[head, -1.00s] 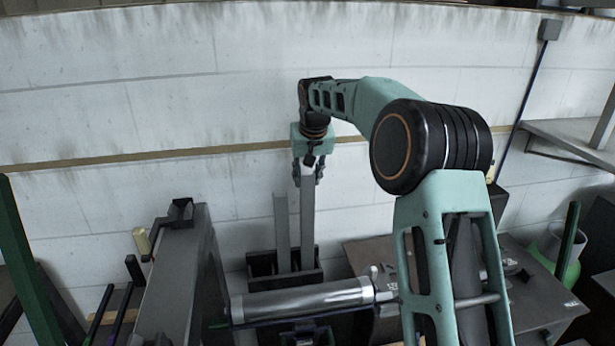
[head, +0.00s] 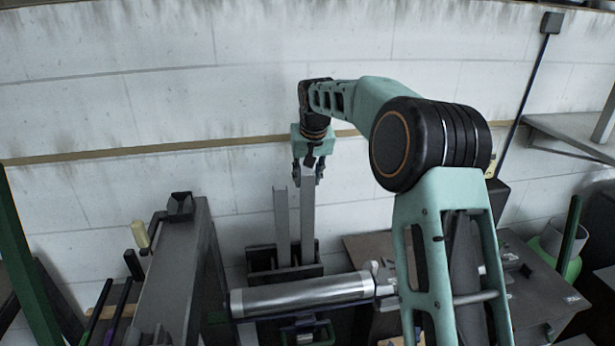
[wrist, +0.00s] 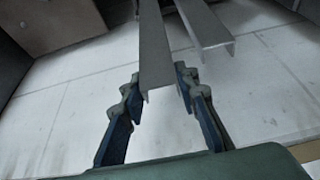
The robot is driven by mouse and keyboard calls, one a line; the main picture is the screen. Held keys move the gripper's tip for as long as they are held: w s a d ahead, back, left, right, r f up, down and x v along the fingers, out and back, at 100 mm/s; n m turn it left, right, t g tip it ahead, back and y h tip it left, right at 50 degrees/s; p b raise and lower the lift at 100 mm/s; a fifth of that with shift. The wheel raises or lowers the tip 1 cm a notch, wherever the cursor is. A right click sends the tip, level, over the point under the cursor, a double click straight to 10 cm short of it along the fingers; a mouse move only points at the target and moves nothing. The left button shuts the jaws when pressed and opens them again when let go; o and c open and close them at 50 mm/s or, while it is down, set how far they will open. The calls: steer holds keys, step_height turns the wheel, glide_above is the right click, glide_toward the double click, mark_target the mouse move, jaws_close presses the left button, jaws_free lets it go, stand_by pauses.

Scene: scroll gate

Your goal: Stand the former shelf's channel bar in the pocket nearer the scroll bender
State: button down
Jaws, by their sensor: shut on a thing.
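A grey channel bar (head: 308,215) stands close to upright, its top between the fingers of my gripper (head: 308,172). Its foot passes behind the front rim of a dark pocketed holder (head: 287,273); whether it rests on the bottom is hidden. A second grey channel bar (head: 281,225) stands just left of it in the same holder, apart from my fingers. In the wrist view, my gripper (wrist: 157,88) is shut on the held bar (wrist: 155,50), with the other bar (wrist: 205,25) beside it at the right. I cannot clearly identify the scroll bender.
A shiny cylinder (head: 300,296) lies across in front of the holder. A tall grey machine frame (head: 170,285) stands at left. A dark bench (head: 540,295) stands at right with a green-and-white container (head: 557,245) beyond it. The pale wall (head: 200,120) is close behind.

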mark_target(307, 188)
steer(key=shift+f+b, duration=1.15)
steer(key=shift+f, duration=0.75)
stand_by(0.4)
steer(key=c, duration=1.4)
jaws_free()
steer(key=o, duration=0.5)
steer(key=shift+c, duration=0.2)
steer(key=shift+r, duration=0.1)
steer(key=shift+r+p, duration=3.05)
steer(key=shift+r, duration=0.35)
